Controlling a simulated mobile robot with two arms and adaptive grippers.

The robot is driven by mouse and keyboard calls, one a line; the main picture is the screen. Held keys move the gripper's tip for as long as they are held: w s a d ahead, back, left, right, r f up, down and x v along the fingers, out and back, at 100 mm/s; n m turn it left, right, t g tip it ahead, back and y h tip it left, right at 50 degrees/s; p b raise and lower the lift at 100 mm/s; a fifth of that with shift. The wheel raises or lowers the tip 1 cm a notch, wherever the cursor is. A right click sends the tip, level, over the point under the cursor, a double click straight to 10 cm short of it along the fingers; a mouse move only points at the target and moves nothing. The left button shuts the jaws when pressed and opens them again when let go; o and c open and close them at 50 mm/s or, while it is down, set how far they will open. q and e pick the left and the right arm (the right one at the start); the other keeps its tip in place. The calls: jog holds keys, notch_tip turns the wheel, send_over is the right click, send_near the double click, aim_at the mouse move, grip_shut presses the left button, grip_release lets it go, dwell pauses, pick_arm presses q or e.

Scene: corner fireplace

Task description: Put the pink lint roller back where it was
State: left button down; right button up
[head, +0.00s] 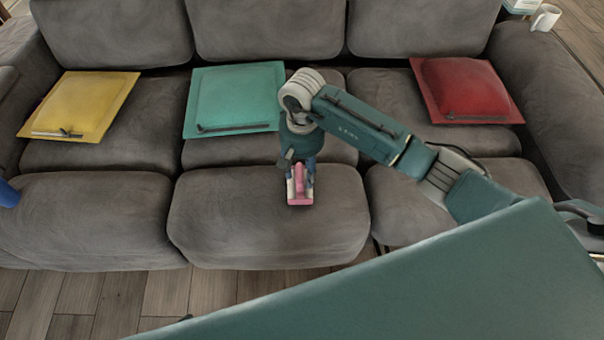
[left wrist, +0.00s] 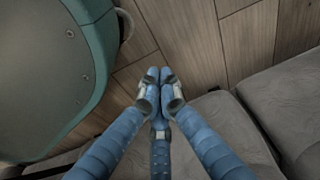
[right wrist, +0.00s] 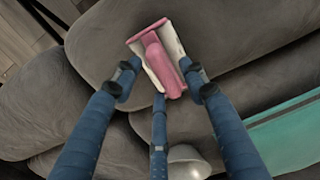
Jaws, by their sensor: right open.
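The lint roller (head: 300,199), pink with a pale body, is at the front of the sofa's middle seat. In the right wrist view the lint roller (right wrist: 157,50) shows its pink handle pointing towards my gripper. My right gripper (head: 300,174) is just behind and over it in the head view. In the right wrist view my right gripper (right wrist: 160,84) is open, with its fingertips on either side of the handle; I cannot tell whether they touch it. My left gripper (left wrist: 159,76) is shut and empty, fingertips together, above the floor in front of the sofa.
A white mug (head: 545,17) stands at the far right. The left front seat is clear. Something blue (head: 8,194) shows at the left edge.

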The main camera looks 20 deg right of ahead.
notch_tip(320, 180, up, 8)
jog(key=shift+r, duration=0.25)
pick_arm(q)
jog(key=shift+s+a+f, duration=0.1)
jog(key=shift+s+f, duration=0.5)
jog(key=shift+f, duration=0.2)
pick_arm(e)
jog(key=shift+r, duration=0.5)
pick_arm(q)
jog(key=shift+w, duration=0.1)
